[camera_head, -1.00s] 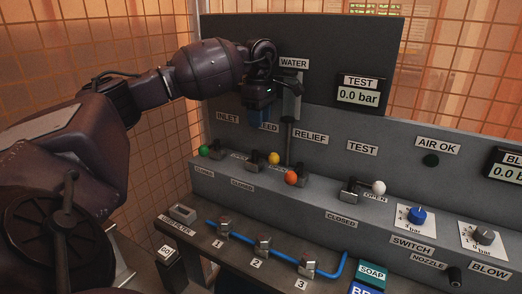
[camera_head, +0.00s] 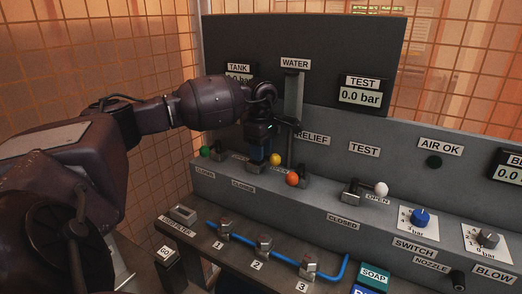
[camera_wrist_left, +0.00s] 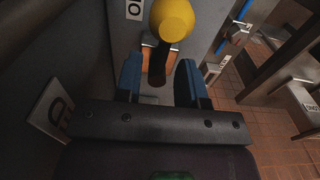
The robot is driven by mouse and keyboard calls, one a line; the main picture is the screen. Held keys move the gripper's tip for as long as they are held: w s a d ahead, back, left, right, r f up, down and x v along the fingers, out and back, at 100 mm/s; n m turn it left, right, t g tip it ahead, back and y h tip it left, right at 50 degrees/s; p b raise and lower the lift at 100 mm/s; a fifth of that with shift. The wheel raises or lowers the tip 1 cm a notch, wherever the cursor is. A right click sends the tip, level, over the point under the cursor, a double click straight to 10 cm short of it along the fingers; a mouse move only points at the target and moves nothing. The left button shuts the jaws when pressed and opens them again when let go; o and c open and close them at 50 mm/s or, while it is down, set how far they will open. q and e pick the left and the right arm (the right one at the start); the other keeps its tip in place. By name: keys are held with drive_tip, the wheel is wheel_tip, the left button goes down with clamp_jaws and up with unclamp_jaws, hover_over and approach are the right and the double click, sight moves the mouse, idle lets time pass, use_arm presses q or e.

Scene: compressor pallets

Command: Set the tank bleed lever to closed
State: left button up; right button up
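The tank bleed lever has a yellow knob (camera_head: 276,159) and sticks out to the right on the panel ledge, between the green and orange knobs. In the left wrist view its yellow knob (camera_wrist_left: 172,20) is at the top, with the dark stem below it. A partly cut label (camera_wrist_left: 134,9) beginning with "O" is beside the knob. My left gripper (camera_head: 260,151) is down at this lever. In the left wrist view its blue fingers (camera_wrist_left: 160,82) are open, one each side of the stem, with visible gaps. The lever's base is mostly hidden. My right gripper is not in view.
The green knob (camera_head: 204,152) is left of my gripper; the orange knob (camera_head: 292,179) is close on its right. A vertical water gauge (camera_head: 294,105) stands behind. The white-knobbed test lever (camera_head: 380,189) is farther right. Valves on a blue hose (camera_head: 286,258) sit below.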

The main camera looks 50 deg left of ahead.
use_arm(q)
clamp_jaws()
